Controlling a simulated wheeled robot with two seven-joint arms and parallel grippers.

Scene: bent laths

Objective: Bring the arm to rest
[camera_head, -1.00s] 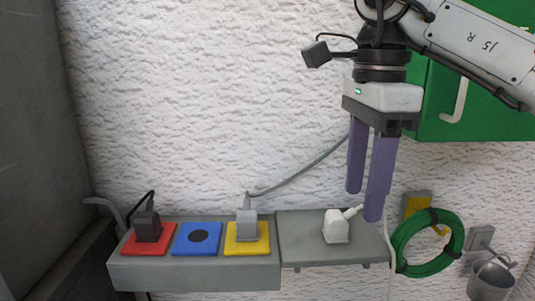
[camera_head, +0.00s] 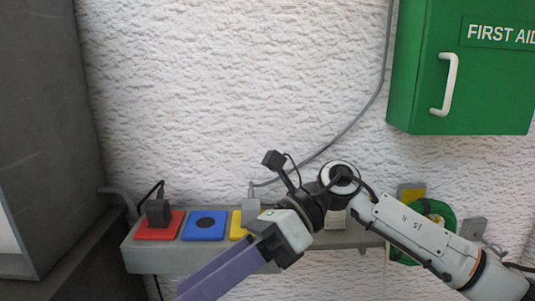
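My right arm (camera_head: 425,240) comes in from the lower right and bends at a joint in front of the shelf. My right gripper (camera_head: 205,286) points down and left, in front of the grey shelf (camera_head: 150,260). Its two purple fingers lie close along each other in this view and run to the bottom edge, so the gap between them is unclear. Nothing shows held in the visible part. My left gripper is not in view.
On the shelf are a red pad (camera_head: 147,234) with a dark plug (camera_head: 158,212), a blue pad (camera_head: 190,232), and a yellow pad (camera_head: 237,231) partly hidden by my gripper. A green first aid cabinet (camera_head: 420,80) hangs upper right. A green coil (camera_head: 440,212) is behind my arm. A grey cabinet stands left.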

